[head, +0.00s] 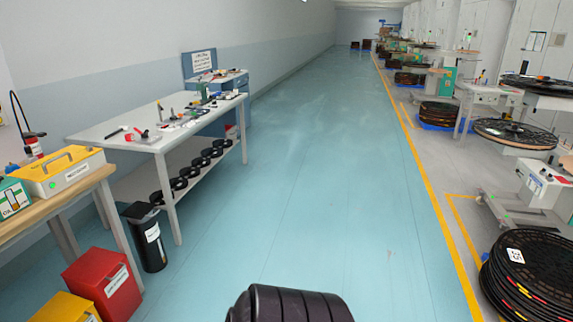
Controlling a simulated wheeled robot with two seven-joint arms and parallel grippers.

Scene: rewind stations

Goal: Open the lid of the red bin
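The red bin (104,287) stands on the floor at the lower left, beside the wooden-topped table. It has a white label on its front, and its red top (92,268) looks closed. Neither of my grippers shows in the head view. A dark ribbed part at the bottom centre looks like part of my own body.
A yellow bin (68,308) stands left of the red bin, and a black bin (148,238) stands behind it. The wooden-topped table (66,201) holds a yellow case (62,172). A white workbench (110,146) stands beyond. The blue floor aisle (300,190) is clear. Black reels (525,275) stand at right.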

